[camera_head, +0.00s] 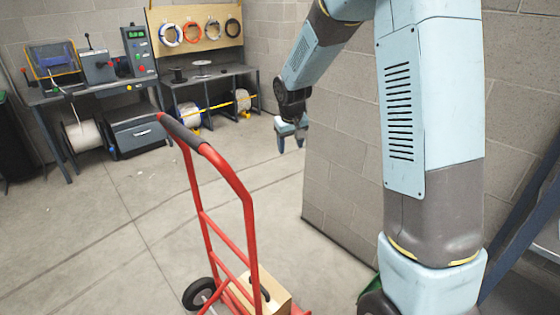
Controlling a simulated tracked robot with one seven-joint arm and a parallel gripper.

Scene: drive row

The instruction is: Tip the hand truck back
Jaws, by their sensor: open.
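A red hand truck (249,218) stands upright on the concrete floor at the lower middle. Its curved top handle has a black grip (180,130), and a black wheel (199,293) shows at its lower left. A light wooden box (272,291) sits low against its frame, with its bottom cut off by the picture edge.
A grey block wall (340,185) stands close right of my gripper. A workbench (100,92) with machines and a second bench (215,75) with cable spools beneath stand at the back. A dark bin (12,140) is at the far left. The floor left of the hand truck is clear.

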